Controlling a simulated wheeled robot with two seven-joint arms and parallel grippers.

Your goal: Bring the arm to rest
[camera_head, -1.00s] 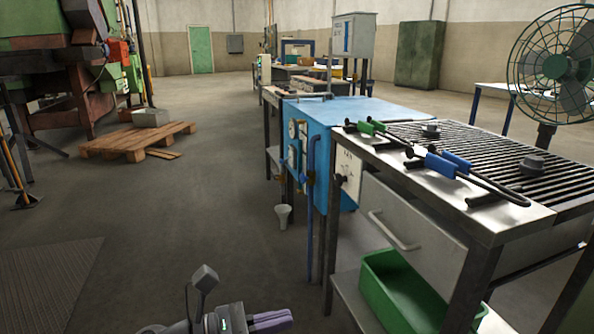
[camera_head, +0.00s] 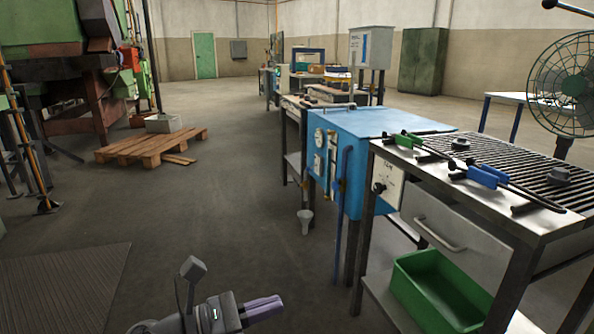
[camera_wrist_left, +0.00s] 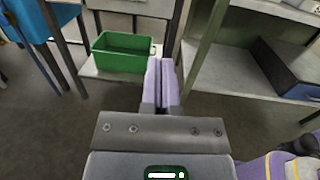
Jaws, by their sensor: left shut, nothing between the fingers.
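My left gripper (camera_head: 265,308) is at the bottom of the head view, with its purple fingers together and nothing between them. It is over open floor, to the left of the steel workbench (camera_head: 447,190) and apart from it. In the left wrist view the shut fingers (camera_wrist_left: 160,82) point toward the bench's lower shelf and the green bin (camera_wrist_left: 122,52). My right gripper does not show in the head view.
The blue furnace (camera_head: 375,128) stands behind the bench. Tongs with green handles (camera_head: 412,143) and blue handles (camera_head: 485,176) lie on top. The green bin (camera_head: 440,290) sits on the lower shelf. A wooden pallet (camera_head: 150,147) lies on the floor at left; the middle floor is clear.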

